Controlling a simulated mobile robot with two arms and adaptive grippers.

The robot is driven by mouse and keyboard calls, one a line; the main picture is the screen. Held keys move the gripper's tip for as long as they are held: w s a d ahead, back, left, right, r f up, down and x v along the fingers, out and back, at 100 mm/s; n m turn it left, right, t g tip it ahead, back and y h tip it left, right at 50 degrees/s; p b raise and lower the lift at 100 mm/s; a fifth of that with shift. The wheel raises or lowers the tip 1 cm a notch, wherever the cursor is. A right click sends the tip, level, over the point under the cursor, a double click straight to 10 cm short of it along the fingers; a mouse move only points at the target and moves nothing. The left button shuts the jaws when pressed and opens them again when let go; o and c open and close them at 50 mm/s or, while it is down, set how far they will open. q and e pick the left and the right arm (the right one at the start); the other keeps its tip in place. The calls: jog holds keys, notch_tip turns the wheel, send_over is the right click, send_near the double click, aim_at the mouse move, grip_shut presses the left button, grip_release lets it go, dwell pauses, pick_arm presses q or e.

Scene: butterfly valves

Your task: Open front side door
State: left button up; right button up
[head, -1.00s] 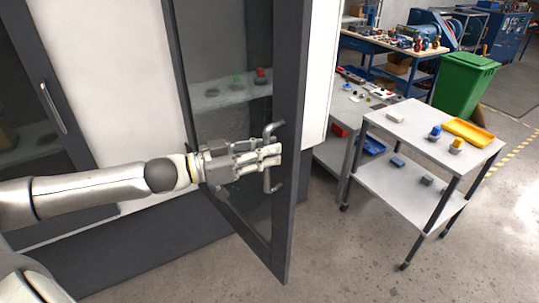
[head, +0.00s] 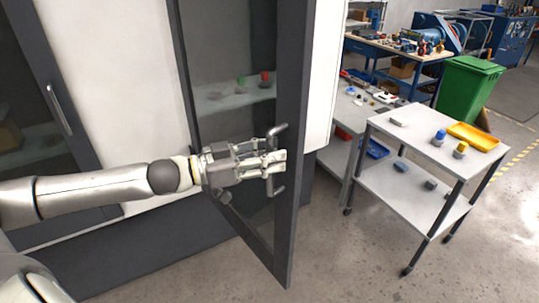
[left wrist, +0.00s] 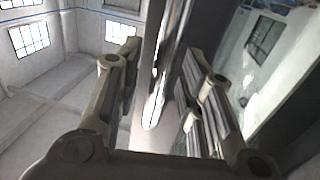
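The glazed door (head: 287,190) has a dark frame and stands in the middle of the head view. It appears ajar, with its lower corner standing out from the white cabinet (head: 325,70). Its grey bar handle (head: 279,188) is near the door's free edge. My left gripper (head: 280,161) is at this handle. In the left wrist view the handle bar (left wrist: 158,75) runs between the two fingers of my left gripper (left wrist: 160,65), with visible gaps beside it, so the fingers look open around it. My right gripper is not in view.
Small red and green items stand on a shelf (head: 215,100) behind the glass. Another dark-framed door (head: 45,65) with a handle is at left. A wheeled cart (head: 405,130) with a yellow tray (head: 475,136) and a green bin (head: 468,85) stand at right. The floor before the door is clear.

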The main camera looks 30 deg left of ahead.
pick_arm(q)
notch_tip(320, 180, up, 10)
dwell(0.5)
dwell(0.4)
